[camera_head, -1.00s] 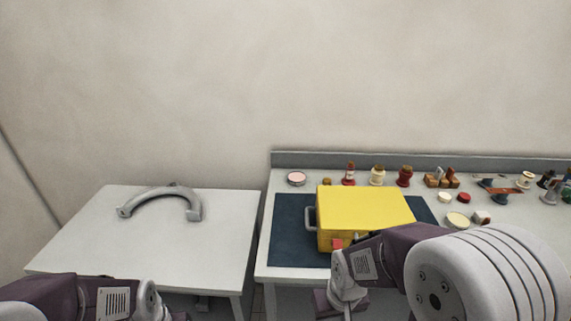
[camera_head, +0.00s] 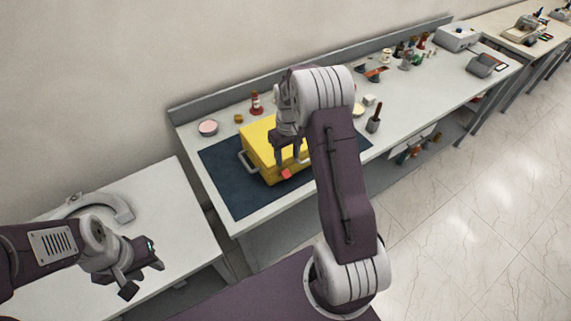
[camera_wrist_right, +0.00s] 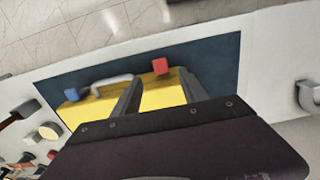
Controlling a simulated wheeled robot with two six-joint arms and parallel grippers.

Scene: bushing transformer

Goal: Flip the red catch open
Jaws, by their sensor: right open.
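The yellow case (camera_head: 258,144) lies closed on the dark blue mat (camera_head: 232,190). The red catch (camera_head: 286,174) is on its front side, below my right gripper. In the right wrist view the red catch (camera_wrist_right: 160,66) stands out from the case edge, just beyond and between the finger ends. My right gripper (camera_head: 289,163) is open and points down over the front of the case, with nothing between its fingers. My arm hides the case's right part in the head view. My left gripper (camera_head: 143,277) is open and empty beside the left table.
In the right wrist view a blue catch (camera_wrist_right: 71,94) and a grey handle (camera_wrist_right: 112,81) sit on the same case side. A grey curved handle (camera_head: 110,205) lies on the left table. Several small items, including a pink-topped dish (camera_head: 208,127), stand behind the case.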

